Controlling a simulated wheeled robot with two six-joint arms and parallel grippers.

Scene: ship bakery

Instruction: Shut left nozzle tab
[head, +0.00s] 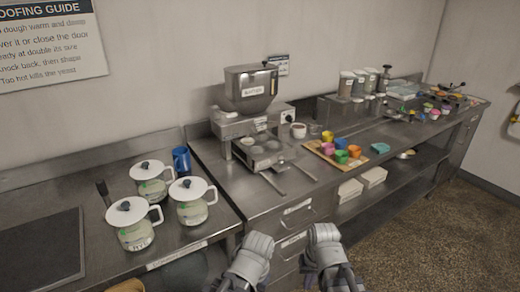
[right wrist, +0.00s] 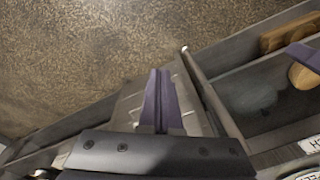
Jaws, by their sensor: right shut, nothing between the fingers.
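A steel dispenser with a hopper (head: 250,90) stands on the counter near the middle of the head view. Its nozzle tabs are too small to make out. Below it sits a steel unit (head: 262,150) with two flat handles pointing forward. My right gripper's purple fingers (right wrist: 158,100) are together and empty in the right wrist view, well away from the dispenser. In the head view both my arms are low at the front edge, and the fingers do not show clearly. A purple piece at the right edge of the right wrist view may belong to my left gripper.
White-lidded jugs (head: 190,201) and a blue mug (head: 181,160) stand left of the dispenser. A wooden board (head: 314,149) with coloured cups lies to its right, near a white cup (head: 299,130). Drawers (head: 297,222) are below the counter.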

